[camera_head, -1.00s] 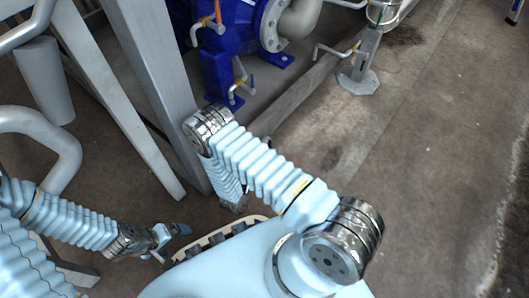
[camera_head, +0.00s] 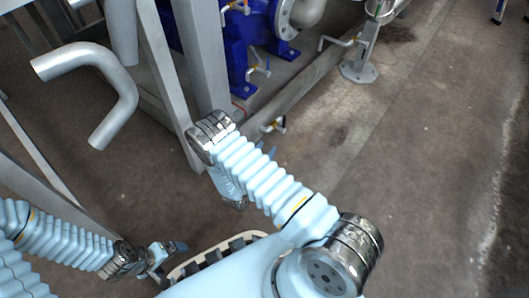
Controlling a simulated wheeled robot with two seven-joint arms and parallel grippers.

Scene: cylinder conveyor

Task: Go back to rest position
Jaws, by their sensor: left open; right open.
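My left gripper (camera_head: 173,248) is low at the left, at the end of my pale blue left arm, with its dark fingers apart and nothing seen between them. My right arm comes in from the bottom right, bends at a silver joint and folds down. My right gripper (camera_head: 237,203) is at the end of it, small and partly hidden by the arm's own links. No object shows in it. Both grippers are over the brown floor, near my own base.
A grey metal frame post (camera_head: 200,60) stands close behind my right arm's bend. A bent grey pipe (camera_head: 122,85) is at the upper left. A blue pump (camera_head: 250,40) and a pipe stand (camera_head: 362,60) are at the back. The floor (camera_head: 430,180) at the right is clear.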

